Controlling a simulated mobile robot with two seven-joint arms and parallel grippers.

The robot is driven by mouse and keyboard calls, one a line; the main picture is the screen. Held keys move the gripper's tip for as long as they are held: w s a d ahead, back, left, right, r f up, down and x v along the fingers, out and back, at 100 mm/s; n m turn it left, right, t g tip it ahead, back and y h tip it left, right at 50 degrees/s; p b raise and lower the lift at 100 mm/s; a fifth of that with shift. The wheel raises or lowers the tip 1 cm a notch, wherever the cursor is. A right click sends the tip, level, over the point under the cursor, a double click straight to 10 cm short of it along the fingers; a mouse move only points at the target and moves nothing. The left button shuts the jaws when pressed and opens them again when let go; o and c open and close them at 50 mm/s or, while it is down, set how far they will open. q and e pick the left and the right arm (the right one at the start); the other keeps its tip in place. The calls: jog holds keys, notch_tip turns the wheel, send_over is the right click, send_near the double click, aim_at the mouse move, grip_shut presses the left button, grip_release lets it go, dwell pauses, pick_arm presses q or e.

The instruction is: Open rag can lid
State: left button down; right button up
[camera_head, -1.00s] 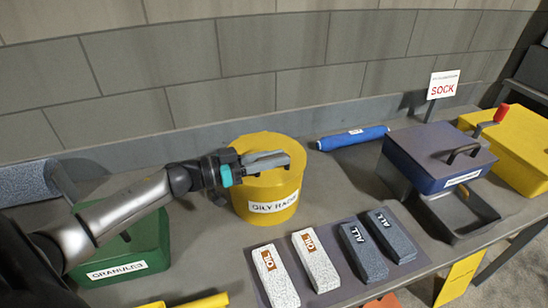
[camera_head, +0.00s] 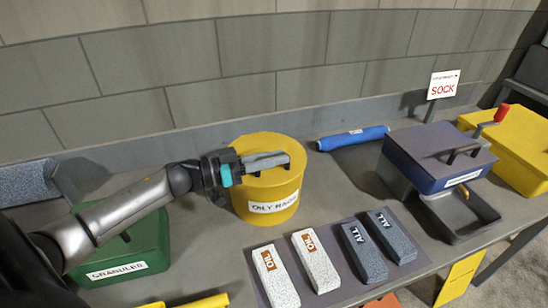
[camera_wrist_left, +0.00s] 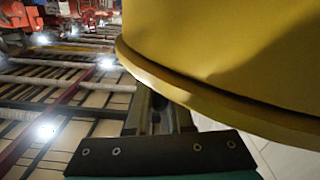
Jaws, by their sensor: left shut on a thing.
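The yellow oily rags can (camera_head: 268,190) stands upright on the bench, its label facing front. Its yellow lid (camera_head: 282,146) lies on top, level, with no gap that I can make out. My left gripper (camera_head: 264,161) reaches over the lid from the left, and its jaws are shut at the dark handle (camera_head: 288,163) on the lid; the jaws hide much of the handle. In the left wrist view the yellow lid's rim (camera_wrist_left: 190,92) fills the upper right, above the gripper body. My right gripper does not show.
A green granules box (camera_head: 122,250) stands left of the can, under my left arm. White and grey pads lie on a dark mat (camera_head: 347,223) in front. A blue sock roll (camera_head: 352,138), a blue-lidded box (camera_head: 436,160) and a yellow box (camera_head: 516,148) stand right.

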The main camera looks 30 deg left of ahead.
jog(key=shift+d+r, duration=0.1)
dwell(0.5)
pick_arm(q)
jog(key=shift+r+p, duration=0.45)
jog(key=shift+p, duration=0.2)
jog(key=w+a+r+n+p, duration=0.45)
jog(key=r+n+p, duration=0.25)
jog(key=r+p, duration=0.2)
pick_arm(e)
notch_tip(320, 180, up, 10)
pick_arm(q)
jog(key=w+a+r+n+b, duration=0.3)
jog(key=w+a+b, duration=0.5)
jog(key=a+b, duration=0.2)
jog(key=shift+w+a+n, duration=0.15)
jog(key=shift+a+n, duration=0.15)
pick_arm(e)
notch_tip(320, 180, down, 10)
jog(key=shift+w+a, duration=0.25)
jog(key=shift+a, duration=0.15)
